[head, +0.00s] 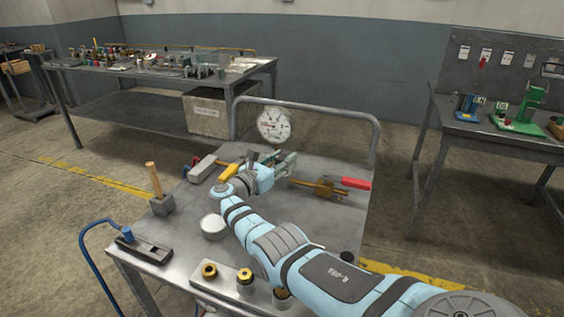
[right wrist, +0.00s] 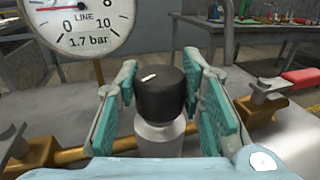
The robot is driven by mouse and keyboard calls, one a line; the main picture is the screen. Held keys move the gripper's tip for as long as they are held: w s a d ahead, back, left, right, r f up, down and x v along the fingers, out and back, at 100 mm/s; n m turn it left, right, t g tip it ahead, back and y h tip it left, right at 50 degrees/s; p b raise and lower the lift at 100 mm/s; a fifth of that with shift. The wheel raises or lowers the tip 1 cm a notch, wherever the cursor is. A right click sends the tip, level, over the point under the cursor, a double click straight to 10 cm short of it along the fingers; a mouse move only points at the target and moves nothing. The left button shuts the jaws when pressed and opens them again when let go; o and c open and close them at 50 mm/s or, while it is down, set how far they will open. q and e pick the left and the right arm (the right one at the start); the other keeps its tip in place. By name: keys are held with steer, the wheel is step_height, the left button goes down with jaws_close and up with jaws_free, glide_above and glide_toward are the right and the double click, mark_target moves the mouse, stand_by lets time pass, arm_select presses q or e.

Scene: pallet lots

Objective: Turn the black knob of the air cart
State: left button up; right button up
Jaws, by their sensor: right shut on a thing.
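The black knob (right wrist: 160,93) has a white mark on its top and sits on a grey cylindrical body in the right wrist view. My right gripper (head: 283,162) reaches over the air cart (head: 335,218). Its teal finger pads stand on either side of the knob, shut on it. In the head view the gripper hides the knob. My left gripper is not in view.
A red-handled valve (head: 355,183) lies right of the gripper. A yellow-handled piece (head: 228,172), a block with a wooden handle (head: 154,180) and brass fittings (head: 209,271) are on the cart. A rail (head: 374,140) rises at its back. Benches stand beyond.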

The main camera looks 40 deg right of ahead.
mark_target(282, 157)
steer(key=o, duration=1.2)
steer(key=shift+r, duration=0.15)
step_height(282, 157, up, 10)
steer(key=shift+f, duration=0.1)
